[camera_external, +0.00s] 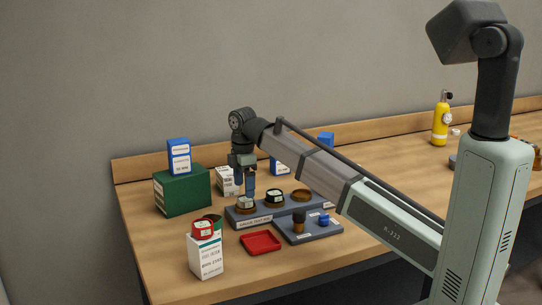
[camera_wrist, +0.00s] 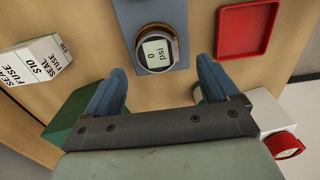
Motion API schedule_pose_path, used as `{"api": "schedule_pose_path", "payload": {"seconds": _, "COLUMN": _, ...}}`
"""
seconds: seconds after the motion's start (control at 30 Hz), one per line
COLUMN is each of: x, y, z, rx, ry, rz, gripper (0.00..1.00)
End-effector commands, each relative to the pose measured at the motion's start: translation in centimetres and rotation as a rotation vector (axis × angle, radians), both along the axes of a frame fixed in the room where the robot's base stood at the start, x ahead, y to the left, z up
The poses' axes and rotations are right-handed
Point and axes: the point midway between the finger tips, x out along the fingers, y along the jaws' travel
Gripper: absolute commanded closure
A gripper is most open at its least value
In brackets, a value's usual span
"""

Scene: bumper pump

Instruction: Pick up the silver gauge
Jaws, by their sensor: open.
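Three round gauges sit in a row on the blue-grey rack (camera_external: 262,216). The left gauge (camera_external: 246,203) is below my gripper (camera_external: 243,187). In the wrist view one gauge (camera_wrist: 155,50) shows a pale face reading "psi 0" inside a dark grey rim; its silver finish is not clear. The middle gauge (camera_external: 276,197) has a dark rim, and the right one (camera_external: 301,195) looks brass. My gripper points down, with its blue fingers (camera_wrist: 160,88) apart and nothing between them. The gauge lies just beyond the fingertips in the wrist view.
A red tray (camera_external: 260,242) lies in front of the rack. A white box (camera_external: 206,257) carries a red gauge (camera_external: 203,229). A green box (camera_external: 182,191) stands left, with a blue-white box (camera_external: 179,156) on top. A small platform (camera_external: 318,233) with knobs sits right.

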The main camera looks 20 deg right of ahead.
Motion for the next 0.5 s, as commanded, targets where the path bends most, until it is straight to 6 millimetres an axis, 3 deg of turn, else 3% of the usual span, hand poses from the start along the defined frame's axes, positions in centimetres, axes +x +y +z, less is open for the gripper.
{"api": "schedule_pose_path", "payload": {"seconds": 0.5, "x": 0.3, "y": -0.4, "z": -4.9, "rx": 0.0, "ry": 0.0, "rz": 0.0, "gripper": 0.12}}
